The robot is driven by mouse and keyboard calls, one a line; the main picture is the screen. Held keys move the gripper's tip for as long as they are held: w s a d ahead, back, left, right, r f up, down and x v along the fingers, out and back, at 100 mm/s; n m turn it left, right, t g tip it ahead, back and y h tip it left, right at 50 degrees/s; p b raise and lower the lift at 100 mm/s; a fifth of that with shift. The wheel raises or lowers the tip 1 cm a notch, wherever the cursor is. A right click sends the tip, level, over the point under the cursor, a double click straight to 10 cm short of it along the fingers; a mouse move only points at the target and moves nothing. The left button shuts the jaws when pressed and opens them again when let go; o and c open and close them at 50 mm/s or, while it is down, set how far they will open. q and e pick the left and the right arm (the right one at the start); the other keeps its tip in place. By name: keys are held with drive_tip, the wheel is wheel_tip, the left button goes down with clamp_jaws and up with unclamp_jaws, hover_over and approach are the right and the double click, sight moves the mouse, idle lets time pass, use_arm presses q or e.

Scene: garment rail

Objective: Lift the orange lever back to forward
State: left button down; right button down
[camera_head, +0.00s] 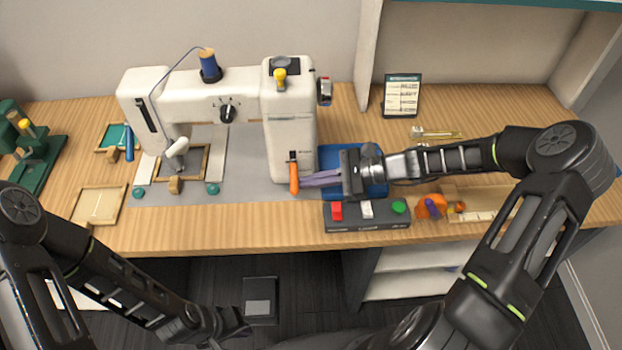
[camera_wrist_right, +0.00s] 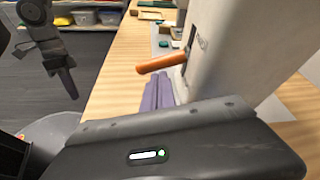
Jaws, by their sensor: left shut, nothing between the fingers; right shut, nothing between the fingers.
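The orange lever (camera_head: 294,178) is on the lower front of the white sewing machine's right column (camera_head: 290,120). In the right wrist view the lever (camera_wrist_right: 160,63) sticks out from a dark slot in the white housing. My right gripper (camera_head: 308,179) is shut and empty, its purple fingers pointing left with the tips close beside the lever. In the right wrist view the fingers (camera_wrist_right: 158,92) appear just below the lever; I cannot tell whether they touch it. My left gripper (camera_head: 245,328) is low at the front, away from the table, shut and empty.
A control box (camera_head: 366,215) with red, white and green buttons lies under my right gripper. An orange and purple object (camera_head: 430,206) sits to the right. A green device (camera_head: 38,150) stands far left. The table's front strip (camera_head: 230,230) is clear.

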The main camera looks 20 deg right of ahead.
drive_tip(key=shift+r, duration=0.15)
drive_tip(key=m+p, duration=0.1)
drive_tip(key=r+g+p, duration=0.1)
drive_tip(key=p, duration=0.1)
drive_tip(key=shift+s+a+r+m, duration=0.15)
drive_tip(key=shift+s+r+m, duration=0.1)
drive_tip(key=shift+m, duration=0.15)
drive_tip(key=shift+r+m+g+y+p, duration=0.3)
drive_tip(key=shift+r+m+g+p, duration=0.2)
drive_tip(key=shift+m+p, duration=0.35)
drive_tip(key=shift+s+f, duration=0.1)
drive_tip(key=shift+r+p, duration=0.55)
drive_tip(key=shift+r, duration=0.3)
drive_tip(key=shift+r, duration=0.15)
